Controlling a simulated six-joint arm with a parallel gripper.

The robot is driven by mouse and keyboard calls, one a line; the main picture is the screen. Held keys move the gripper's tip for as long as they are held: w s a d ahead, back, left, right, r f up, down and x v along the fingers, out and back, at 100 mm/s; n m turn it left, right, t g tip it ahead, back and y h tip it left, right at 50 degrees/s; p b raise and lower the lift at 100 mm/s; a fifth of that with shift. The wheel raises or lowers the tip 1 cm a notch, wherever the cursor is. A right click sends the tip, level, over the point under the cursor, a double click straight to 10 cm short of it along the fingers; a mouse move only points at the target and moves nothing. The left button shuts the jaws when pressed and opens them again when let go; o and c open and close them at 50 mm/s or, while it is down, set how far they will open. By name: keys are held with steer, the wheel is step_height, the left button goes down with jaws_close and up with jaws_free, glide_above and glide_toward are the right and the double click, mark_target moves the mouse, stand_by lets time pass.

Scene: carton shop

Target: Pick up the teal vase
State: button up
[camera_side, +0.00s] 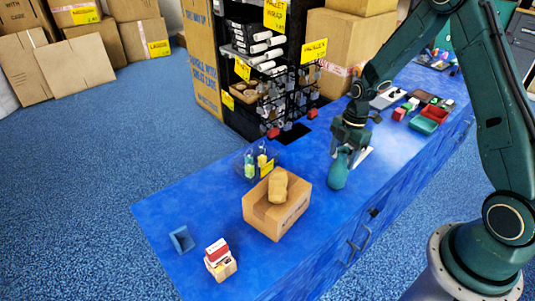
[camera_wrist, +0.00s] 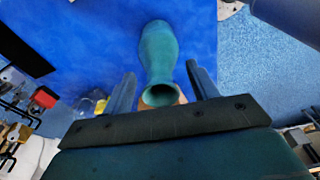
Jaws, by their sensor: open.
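The teal vase (camera_side: 338,172) stands on the blue bench, right of the cardboard box, in the side view. In the wrist view the vase (camera_wrist: 158,55) shows at the middle, its open mouth nearest the gripper. My gripper (camera_side: 348,154) is at the top of the vase in the side view. In the wrist view my gripper (camera_wrist: 157,80) is open, with one finger on each side of the vase's mouth and neck. A gap shows between each finger and the vase. Whether either finger touches it at depth I cannot tell.
Red (camera_side: 435,115) and teal (camera_side: 422,125) trays lie to the right. A black rack (camera_side: 262,115) stands at the bench's back.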

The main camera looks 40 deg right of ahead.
jaws_close()
stand_by(0.3)
steer(key=shift+r, duration=0.1)
step_height(320, 180, up, 20)
stand_by(0.9)
stand_by(0.5)
